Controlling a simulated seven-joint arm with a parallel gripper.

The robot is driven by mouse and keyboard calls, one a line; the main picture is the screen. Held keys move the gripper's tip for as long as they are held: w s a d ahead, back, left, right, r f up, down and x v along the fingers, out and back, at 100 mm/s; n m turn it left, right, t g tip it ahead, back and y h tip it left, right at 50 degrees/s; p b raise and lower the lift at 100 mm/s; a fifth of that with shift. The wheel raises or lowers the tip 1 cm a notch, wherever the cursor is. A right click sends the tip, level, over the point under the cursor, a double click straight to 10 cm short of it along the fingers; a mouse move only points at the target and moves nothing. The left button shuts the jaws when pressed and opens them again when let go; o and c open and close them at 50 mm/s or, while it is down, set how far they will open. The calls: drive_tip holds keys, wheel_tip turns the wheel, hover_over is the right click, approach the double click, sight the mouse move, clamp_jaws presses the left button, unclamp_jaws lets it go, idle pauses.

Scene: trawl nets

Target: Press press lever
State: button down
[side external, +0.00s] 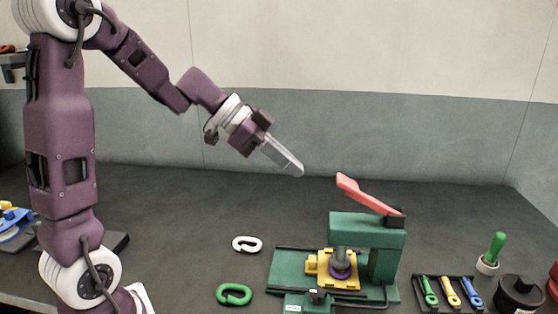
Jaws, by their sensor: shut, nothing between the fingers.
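The press lever (366,193) is a red bar on top of the green press (368,230). It slopes up to the left from a dark pivot at the press's upper right, with its free end raised. My gripper (300,172) is shut and empty. It hangs in the air to the left of the lever's free end, at a slightly greater height in the picture, and points down to the right. A gap shows between the fingertips and the lever; how far apart they are in depth I cannot tell. Below the press head sits a yellow fixture (322,272) with a purple ring.
A white link (247,244) and a green link (234,294) lie left of the press. At right are a black tray (449,304) with coloured-handled tools, a green-handled tool (496,249) in a cup and a black container (520,291). The table behind the press is clear.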

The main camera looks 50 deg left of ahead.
drive_tip(key=shift+s+a+r, duration=0.2)
drive_tip(key=shift+s+a, duration=0.3)
drive_tip(key=shift+s+a+r, duration=0.2)
drive_tip(key=shift+s+a, duration=0.25)
drive_tip(key=shift+s, duration=0.05)
drive_tip(key=w+d+r, duration=0.5)
drive_tip(key=r, duration=0.4)
drive_tip(key=shift+d+r, duration=0.3)
hover_over(342, 178)
drive_tip(key=d, duration=0.1)
drive_tip(key=f, duration=0.6)
drive_tip(key=shift+w+f, duration=0.15)
drive_tip(key=shift+w, duration=0.2)
drive_tip(key=f, duration=0.3)
drive_tip(key=shift+s+a+f, duration=0.15)
drive_tip(key=shift+s+a, duration=0.1)
drive_tip(key=shift+s+a+f, duration=0.15)
drive_tip(key=shift+a+f, duration=0.05)
drive_tip(key=shift+f, duration=0.15)
